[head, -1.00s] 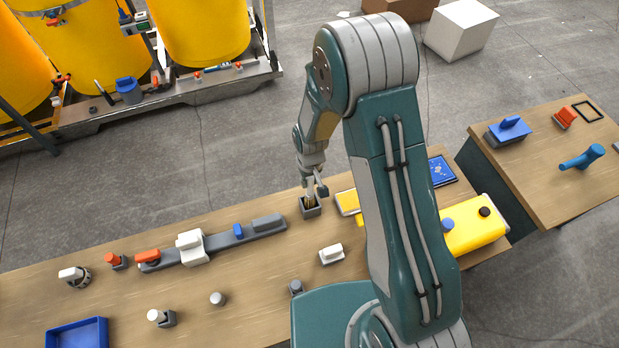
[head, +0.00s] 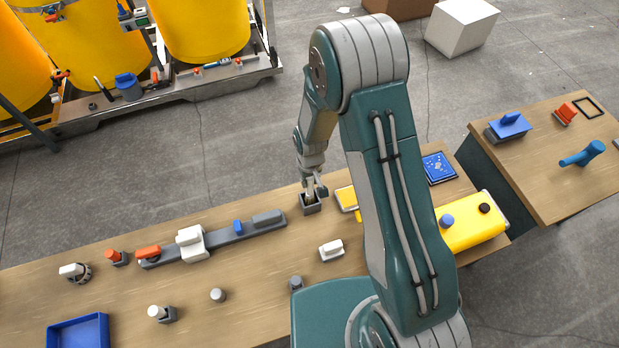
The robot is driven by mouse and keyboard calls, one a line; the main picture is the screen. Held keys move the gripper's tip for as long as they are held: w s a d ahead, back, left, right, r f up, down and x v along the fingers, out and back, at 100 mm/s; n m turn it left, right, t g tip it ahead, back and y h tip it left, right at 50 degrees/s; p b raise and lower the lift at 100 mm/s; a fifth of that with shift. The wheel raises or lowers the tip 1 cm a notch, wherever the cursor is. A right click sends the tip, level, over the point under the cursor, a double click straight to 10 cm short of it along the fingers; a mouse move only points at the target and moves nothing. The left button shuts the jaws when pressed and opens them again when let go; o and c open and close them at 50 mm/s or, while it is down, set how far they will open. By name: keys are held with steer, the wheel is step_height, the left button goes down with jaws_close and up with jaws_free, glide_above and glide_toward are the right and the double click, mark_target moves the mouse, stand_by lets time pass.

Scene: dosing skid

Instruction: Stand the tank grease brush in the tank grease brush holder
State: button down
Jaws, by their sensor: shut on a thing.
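The tank grease brush holder appears to be the small dark grey square cup (head: 311,208) near the far edge of the wooden table. My gripper (head: 314,190) is directly above it, pointing down, and is shut on the tank grease brush (head: 309,197). Only a small pale part of the brush shows, between the fingers and the holder's mouth. It looks upright, with its lower end at or inside the mouth. The fingers hide most of the brush, and I cannot tell how deep it sits or whether it touches the bottom.
A grey rail with a white block (head: 191,243) lies left of the holder. A yellow pad (head: 346,198) is close on its right. A white-topped block (head: 331,250) stands in front. A yellow case (head: 472,236) and blue tray (head: 78,334) are farther off.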

steer(key=shift+f, duration=1.2)
steer(key=shift+c, duration=1.9)
jaws_free()
step_height(320, 180, up, 12)
steer(key=shift+f, duration=0.1)
